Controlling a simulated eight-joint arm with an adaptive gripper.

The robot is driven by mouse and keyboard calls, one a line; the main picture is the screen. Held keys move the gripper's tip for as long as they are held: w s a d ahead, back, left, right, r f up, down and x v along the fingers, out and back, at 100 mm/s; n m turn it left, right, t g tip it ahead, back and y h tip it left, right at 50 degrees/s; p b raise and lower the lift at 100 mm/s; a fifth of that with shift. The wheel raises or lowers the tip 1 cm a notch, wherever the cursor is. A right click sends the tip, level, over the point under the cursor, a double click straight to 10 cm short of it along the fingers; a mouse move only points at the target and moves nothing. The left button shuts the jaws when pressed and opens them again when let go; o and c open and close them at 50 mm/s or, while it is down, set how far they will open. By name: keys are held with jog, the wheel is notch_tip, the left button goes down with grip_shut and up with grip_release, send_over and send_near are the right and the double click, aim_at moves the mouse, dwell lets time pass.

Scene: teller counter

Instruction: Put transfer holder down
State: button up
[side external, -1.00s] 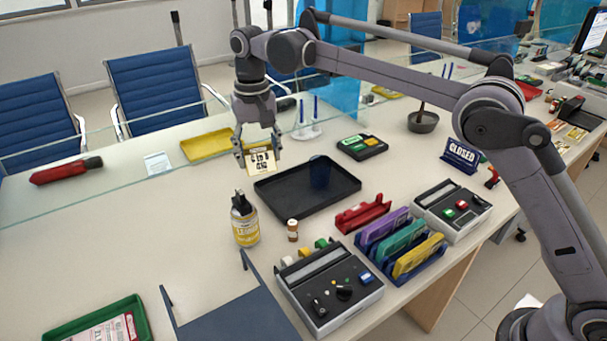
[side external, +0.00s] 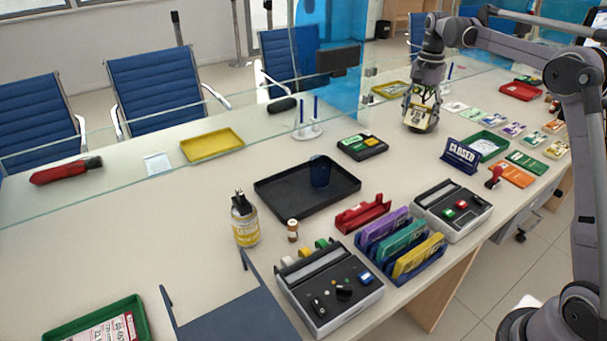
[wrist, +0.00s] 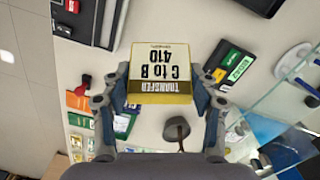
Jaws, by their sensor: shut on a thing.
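The transfer holder (wrist: 161,68) is a small yellow-edged block with a pale face. In the wrist view its print reads upside down as "TRANSFER C to B 410". My gripper (wrist: 160,92) is shut on it, one finger at each side. In the side external view my gripper (side external: 421,105) holds the transfer holder (side external: 424,94) above the far right part of the counter. A dark round bowl (wrist: 177,129) lies below it in the wrist view; in the side view the gripper mostly covers it.
A CLOSED sign (side external: 462,155), a green tray (side external: 486,146) and rows of coloured cards (side external: 514,129) lie to the right. A glass screen (wrist: 270,112) stands close by.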

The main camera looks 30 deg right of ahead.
jog(key=s+d+f+m, duration=0.1)
jog(key=s+d+m, duration=0.3)
jog(key=s+d, duration=0.7)
send_over(414, 178)
notch_tip(414, 178, down, 17)
jog(key=shift+f, duration=2.1)
jog(key=shift+f, duration=0.1)
jog(key=o, duration=1.1)
jog(key=shift+o, duration=0.2)
